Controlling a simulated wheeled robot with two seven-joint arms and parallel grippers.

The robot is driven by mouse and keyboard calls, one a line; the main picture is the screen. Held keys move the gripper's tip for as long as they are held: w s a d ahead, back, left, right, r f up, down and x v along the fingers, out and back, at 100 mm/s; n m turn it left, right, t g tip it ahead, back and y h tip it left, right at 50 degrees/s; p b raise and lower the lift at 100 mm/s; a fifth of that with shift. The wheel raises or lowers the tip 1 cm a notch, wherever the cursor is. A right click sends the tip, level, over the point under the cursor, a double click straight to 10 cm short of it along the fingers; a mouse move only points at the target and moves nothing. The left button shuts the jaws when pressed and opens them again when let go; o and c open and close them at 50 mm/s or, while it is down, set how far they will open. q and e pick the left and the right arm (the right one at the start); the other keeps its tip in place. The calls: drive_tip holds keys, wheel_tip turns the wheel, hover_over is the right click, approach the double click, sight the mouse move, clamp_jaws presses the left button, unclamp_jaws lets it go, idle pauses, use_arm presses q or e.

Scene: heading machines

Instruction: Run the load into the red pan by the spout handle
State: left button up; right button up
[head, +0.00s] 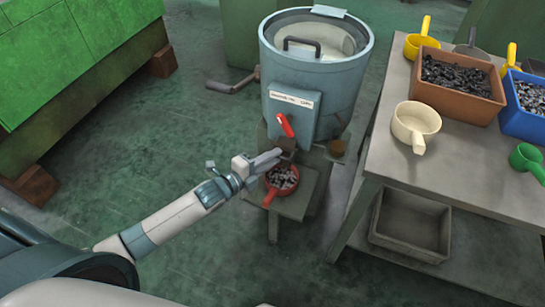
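A grey-blue drum (312,85) has a red spout handle (285,125) low on its front, tilted up to the left. A dark spout (287,145) is below the handle. The red pan (268,197) sits on a low stand beneath the spout, with grey metal pieces (282,177) in it. My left gripper (274,156) comes in from the left, with its fingertips just below the handle, by the spout and above the pan. I cannot tell whether it touches the spout, or whether its fingers are open or shut. My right gripper is not in view.
A grey table (465,175) stands at right with a cream pan (416,122), a brown bin (455,98), a blue bin (520,122) and yellow and green scoops. An empty tray (410,224) is on its lower shelf. A crank (232,84) juts left from the drum.

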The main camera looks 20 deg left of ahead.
use_arm(q)
drive_tip(key=shift+s, duration=0.1)
drive_tip(key=v, duration=1.7)
drive_tip(key=shift+s+a, duration=0.1)
idle(0.4)
